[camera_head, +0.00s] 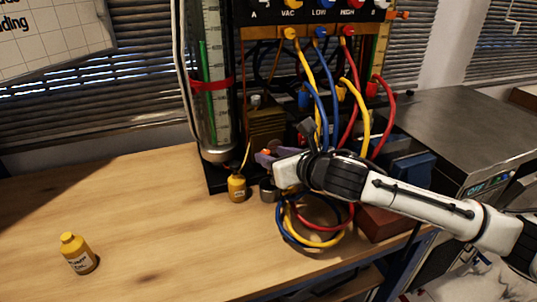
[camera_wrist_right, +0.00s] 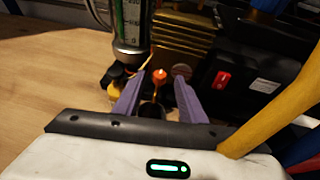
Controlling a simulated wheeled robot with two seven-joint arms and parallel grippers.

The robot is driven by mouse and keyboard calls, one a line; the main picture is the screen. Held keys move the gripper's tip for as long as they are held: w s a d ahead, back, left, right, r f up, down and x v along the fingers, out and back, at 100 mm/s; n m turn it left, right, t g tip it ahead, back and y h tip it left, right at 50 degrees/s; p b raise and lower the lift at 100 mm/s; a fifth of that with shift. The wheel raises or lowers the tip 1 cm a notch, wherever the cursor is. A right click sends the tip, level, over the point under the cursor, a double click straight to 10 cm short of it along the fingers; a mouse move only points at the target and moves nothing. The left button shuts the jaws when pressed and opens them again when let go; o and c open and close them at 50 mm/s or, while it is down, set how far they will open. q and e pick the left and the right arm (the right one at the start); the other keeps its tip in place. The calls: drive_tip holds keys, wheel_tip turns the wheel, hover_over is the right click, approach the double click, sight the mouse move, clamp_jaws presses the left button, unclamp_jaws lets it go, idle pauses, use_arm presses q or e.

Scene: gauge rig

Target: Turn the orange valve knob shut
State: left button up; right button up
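The orange knob (camera_wrist_right: 160,76) shows in the right wrist view as a small round orange-red piece near the foot of the rig, in front of the brass finned block (camera_wrist_right: 182,42). My right gripper (camera_wrist_right: 158,82) is open, with its two purple fingers on either side of the knob. I cannot tell whether either finger touches it. In the head view the right gripper (camera_head: 264,157) reaches in from the right, low in front of the rig, and largely hides the knob. My left gripper is not in view.
A yellow oil can (camera_head: 237,188) stands just left of the right gripper, with a small metal cup (camera_head: 268,191) below it. Coiled hoses (camera_head: 318,243) lie in front, and hoses hang above. A yellow bottle (camera_head: 78,253) stands far left. The bench's left middle is clear.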

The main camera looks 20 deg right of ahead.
drive_tip(key=x, duration=0.2)
drive_tip(key=shift+w+f, duration=0.15)
drive_tip(key=shift+w, duration=0.2)
clamp_jaws()
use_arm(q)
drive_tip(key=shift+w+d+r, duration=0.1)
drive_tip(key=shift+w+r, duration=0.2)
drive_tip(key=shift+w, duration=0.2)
use_arm(e)
drive_tip(key=shift+a, duration=0.1)
